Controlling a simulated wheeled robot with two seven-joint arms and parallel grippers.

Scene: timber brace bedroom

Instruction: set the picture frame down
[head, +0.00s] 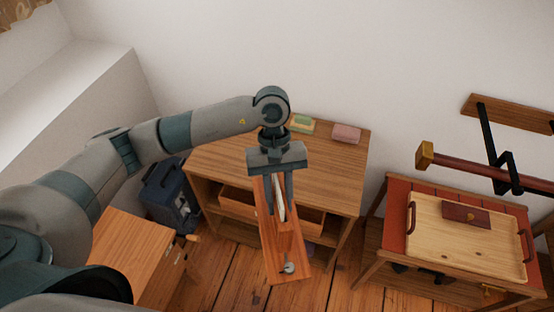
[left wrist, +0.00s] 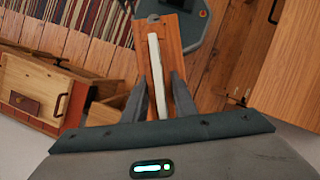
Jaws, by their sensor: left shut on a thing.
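The picture frame (head: 279,203) appears as a thin pale slab seen nearly edge-on, with brown wood beside it. My left gripper (head: 275,192) points down and is shut on it. In the left wrist view the frame (left wrist: 156,72) stands between the two fingers of the gripper (left wrist: 160,98). A long orange-brown wooden board (head: 293,262) with a small grey metal piece at its near end shows behind and below the frame; I cannot tell whether the two touch or are joined. My right gripper is not in view.
A wooden cabinet (head: 225,160) stands behind the gripper, its top mostly bare, with a green-yellow item (head: 302,123) and a pink item (head: 346,133) at the back. A tray (head: 435,247) lies on a red-topped stand to the right. A dark blue box (head: 165,191) stands left.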

